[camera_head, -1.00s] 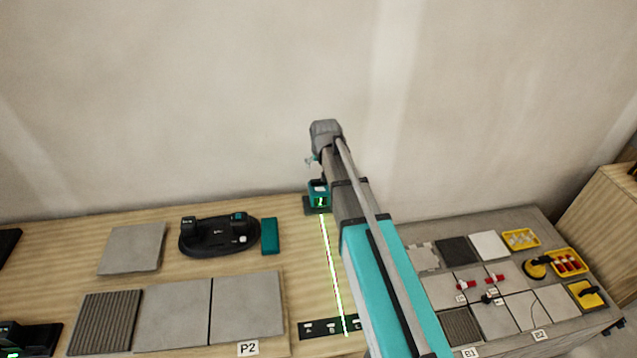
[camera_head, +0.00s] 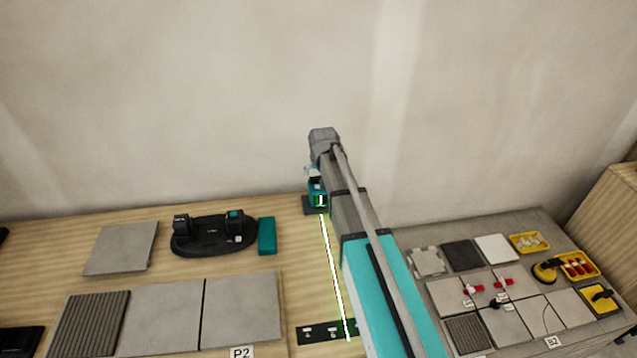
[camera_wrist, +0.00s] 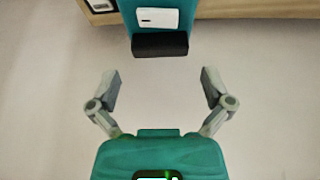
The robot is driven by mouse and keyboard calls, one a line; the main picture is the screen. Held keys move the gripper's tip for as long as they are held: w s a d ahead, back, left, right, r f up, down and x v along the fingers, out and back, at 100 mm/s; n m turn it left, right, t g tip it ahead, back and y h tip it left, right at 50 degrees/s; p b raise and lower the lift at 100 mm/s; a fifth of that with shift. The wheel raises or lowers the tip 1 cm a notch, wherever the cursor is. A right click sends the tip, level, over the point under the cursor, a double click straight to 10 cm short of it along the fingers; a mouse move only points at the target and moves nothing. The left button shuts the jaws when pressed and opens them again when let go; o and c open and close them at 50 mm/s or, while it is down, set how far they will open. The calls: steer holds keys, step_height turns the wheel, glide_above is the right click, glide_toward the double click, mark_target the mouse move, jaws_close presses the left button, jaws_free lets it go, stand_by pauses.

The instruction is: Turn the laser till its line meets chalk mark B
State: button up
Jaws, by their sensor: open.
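The teal laser (camera_head: 318,197) stands on a dark base at the back of the wooden bench. Its bright green line (camera_head: 331,268) runs forward to a dark strip (camera_head: 318,338) with white marks. The line crosses the right part of the strip; the mark letters are too small to read, and my arm covers ground just right of it. My gripper (camera_wrist: 161,88) is open and empty. In the wrist view the laser's teal body (camera_wrist: 187,15), with a white label and black end, lies beyond and between the fingertips, apart from them. In the head view the gripper is just above the laser.
Grey tiles (camera_head: 241,310) lie at left, with a black tray (camera_head: 215,236) and a teal block (camera_head: 266,236) behind. A grey table (camera_head: 418,242) at right holds tiles, yellow trays and tools. The wall (camera_head: 200,110) rises close behind the laser.

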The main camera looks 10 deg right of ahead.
mark_target(319, 178)
steer(key=shift+b+x, duration=1.45)
steer(key=shift+x, duration=0.45)
steer(key=c, duration=0.9)
steer(key=shift+o, duration=0.2)
steer(key=shift+m, duration=0.4)
steer(key=o, duration=0.9)
steer(key=shift+c, duration=0.2)
steer(key=shift+n, duration=0.4)
